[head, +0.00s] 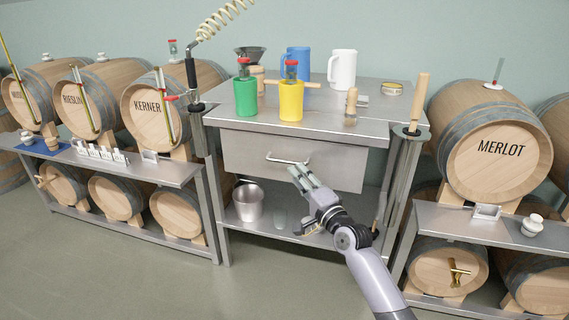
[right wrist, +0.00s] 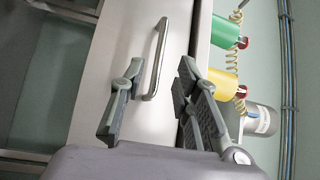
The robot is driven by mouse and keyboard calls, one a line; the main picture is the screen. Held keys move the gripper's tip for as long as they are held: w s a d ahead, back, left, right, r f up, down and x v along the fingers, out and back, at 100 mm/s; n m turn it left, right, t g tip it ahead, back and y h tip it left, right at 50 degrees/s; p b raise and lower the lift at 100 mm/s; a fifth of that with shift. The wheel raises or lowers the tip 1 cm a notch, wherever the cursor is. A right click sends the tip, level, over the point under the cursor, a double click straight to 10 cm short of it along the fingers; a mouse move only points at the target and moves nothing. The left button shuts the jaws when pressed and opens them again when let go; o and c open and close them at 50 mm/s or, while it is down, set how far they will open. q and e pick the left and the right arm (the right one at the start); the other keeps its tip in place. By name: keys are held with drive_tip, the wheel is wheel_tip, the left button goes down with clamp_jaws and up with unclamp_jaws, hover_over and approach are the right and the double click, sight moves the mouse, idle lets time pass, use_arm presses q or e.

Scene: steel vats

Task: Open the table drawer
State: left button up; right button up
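The steel table (head: 340,128) has a wide grey drawer (head: 243,148) under its top. The drawer front looks closed against the table. A bar handle (head: 283,160) sits on the drawer front, and it also shows in the right wrist view (right wrist: 158,55). My right gripper (head: 301,174) is at the handle's right end. In the right wrist view my right gripper (right wrist: 161,75) is open, its fingers apart with the handle seen between them. I cannot tell whether the fingertips reach past the bar. My left gripper is not in view.
A metal bucket (head: 248,203) is on the lower shelf. Barrel racks flank the table. The floor in front is clear.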

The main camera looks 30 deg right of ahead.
sight(285, 162)
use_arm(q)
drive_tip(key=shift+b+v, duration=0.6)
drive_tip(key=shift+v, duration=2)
use_arm(e)
drive_tip(key=shift+w+d+r, duration=0.1)
drive_tip(key=shift+w+r, duration=0.1)
drive_tip(key=shift+w, duration=1.2)
drive_tip(key=shift+w+d+r, duration=0.1)
drive_tip(key=shift+w+r, duration=0.05)
drive_tip(key=shift+w, duration=1.25)
drive_tip(key=shift+w+d+r, duration=0.1)
drive_tip(key=shift+w+r, duration=0.1)
drive_tip(key=shift+w, duration=1.2)
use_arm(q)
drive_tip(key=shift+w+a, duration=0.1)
use_arm(e)
drive_tip(key=shift+c, duration=0.2)
clamp_jaws()
